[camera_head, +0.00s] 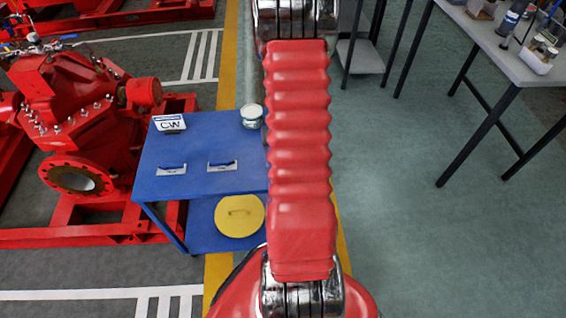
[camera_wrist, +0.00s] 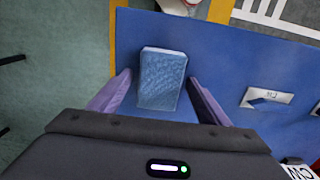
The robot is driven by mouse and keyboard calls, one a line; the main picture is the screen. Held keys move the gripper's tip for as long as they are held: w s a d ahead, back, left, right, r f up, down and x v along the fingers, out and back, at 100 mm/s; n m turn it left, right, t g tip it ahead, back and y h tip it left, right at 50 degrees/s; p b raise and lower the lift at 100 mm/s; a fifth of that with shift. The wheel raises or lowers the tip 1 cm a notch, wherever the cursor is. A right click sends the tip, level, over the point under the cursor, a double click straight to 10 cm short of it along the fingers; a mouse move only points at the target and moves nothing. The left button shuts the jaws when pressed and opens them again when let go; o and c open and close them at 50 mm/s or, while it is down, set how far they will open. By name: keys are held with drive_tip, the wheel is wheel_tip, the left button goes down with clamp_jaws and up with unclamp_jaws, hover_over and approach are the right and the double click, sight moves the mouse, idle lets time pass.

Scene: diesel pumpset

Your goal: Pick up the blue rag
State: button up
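The blue rag (camera_wrist: 162,80) is a light blue, textured, folded rectangle lying on the blue table top (camera_wrist: 225,50) in the wrist view. My gripper (camera_wrist: 160,76) is open, with one purple-grey finger on each side of the rag. A gap of table shows between the rag and each finger; I cannot tell the fingers' height above the table. In the head view my red arm hides the rag and the gripper, while the left part of the blue table (camera_head: 205,140) shows.
A yellow disc (camera_head: 239,216) lies on the lower shelf. A red pump (camera_head: 75,110) stands left; a grey workbench (camera_head: 500,50) stands right.

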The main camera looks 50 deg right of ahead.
drive_tip(key=c, duration=1.1)
wheel_tip(320, 180, up, 10)
idle(0.4)
idle(0.8)
